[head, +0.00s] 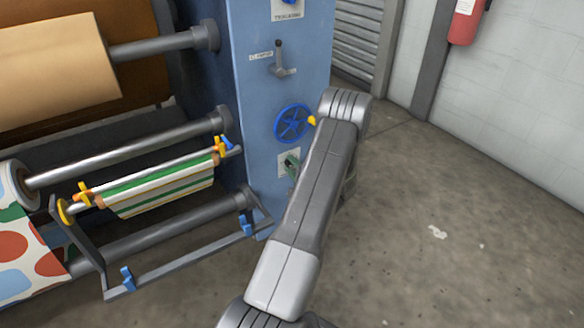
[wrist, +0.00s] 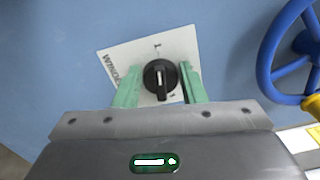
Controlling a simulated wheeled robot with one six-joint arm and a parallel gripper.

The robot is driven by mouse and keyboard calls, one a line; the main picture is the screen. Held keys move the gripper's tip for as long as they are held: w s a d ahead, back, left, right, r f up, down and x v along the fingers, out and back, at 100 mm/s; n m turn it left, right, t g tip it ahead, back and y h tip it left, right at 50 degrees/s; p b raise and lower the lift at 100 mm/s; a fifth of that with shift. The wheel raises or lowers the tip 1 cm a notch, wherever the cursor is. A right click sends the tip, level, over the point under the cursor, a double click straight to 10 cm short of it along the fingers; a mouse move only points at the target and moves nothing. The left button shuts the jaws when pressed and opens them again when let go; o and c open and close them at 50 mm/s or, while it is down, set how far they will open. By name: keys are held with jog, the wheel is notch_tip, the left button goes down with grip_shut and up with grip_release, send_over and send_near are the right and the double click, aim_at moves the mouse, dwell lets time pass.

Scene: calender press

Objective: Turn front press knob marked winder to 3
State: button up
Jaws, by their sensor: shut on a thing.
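The winder knob (wrist: 160,76) is round and black with a white line on its face. It sits on a white plate (wrist: 118,62) with WINDER printed along one edge, tilted in the wrist view. A small mark shows above the knob and another below right; I cannot read their numbers clearly. My gripper (wrist: 160,72) has its green fingers on either side of the knob, shut on it. In the head view my gripper (head: 292,165) is at the plate (head: 283,158) low on the blue press panel, and the knob is hidden.
A blue handwheel (head: 279,124) with a yellow handle is just above my gripper, and right of it in the wrist view (wrist: 268,50). A lever (head: 280,60) and another knob plate (head: 287,13) are higher. Rollers (head: 120,165) stand left. The floor (head: 460,200) at right is clear.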

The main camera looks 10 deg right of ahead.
jog(key=shift+m, duration=0.3)
jog(key=m+b, duration=0.1)
jog(key=m, duration=0.2)
jog(key=shift+r, duration=0.1)
jog(key=shift+w+d+f+m+p, duration=0.2)
jog(key=shift+m+p, duration=0.75)
jog(key=shift+m, duration=3.8)
jog(key=shift+s+d+r+m+p, duration=0.1)
jog(key=shift+d+m+p, duration=0.55)
jog(key=shift+m, duration=4.05)
jog(key=shift+w+f+m+p, duration=0.15)
jog(key=shift+m+p, duration=1.1)
jog(key=shift+m, duration=3.5)
jog(key=o, duration=1)
jog(key=shift+r, duration=0.1)
